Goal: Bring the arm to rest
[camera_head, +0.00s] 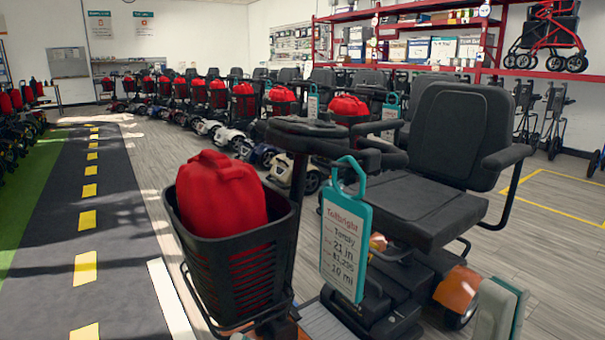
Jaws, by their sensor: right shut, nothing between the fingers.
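My right gripper (503,305) shows only in part at the bottom edge, right of centre, as pale grey and teal pieces. It is shut and holds nothing. It appears in front of the orange rear part (457,291) of the nearest scooter; whether it touches the scooter cannot be told. The rest of my right arm is out of the picture. My left gripper is not in view.
The near scooter has a black seat (458,130), a black basket (237,265) with a red bag (220,192), and a hanging teal tag (346,245). More scooters line up behind. A dark lane (95,220) lies clear at left. Red shelving (420,66) stands behind.

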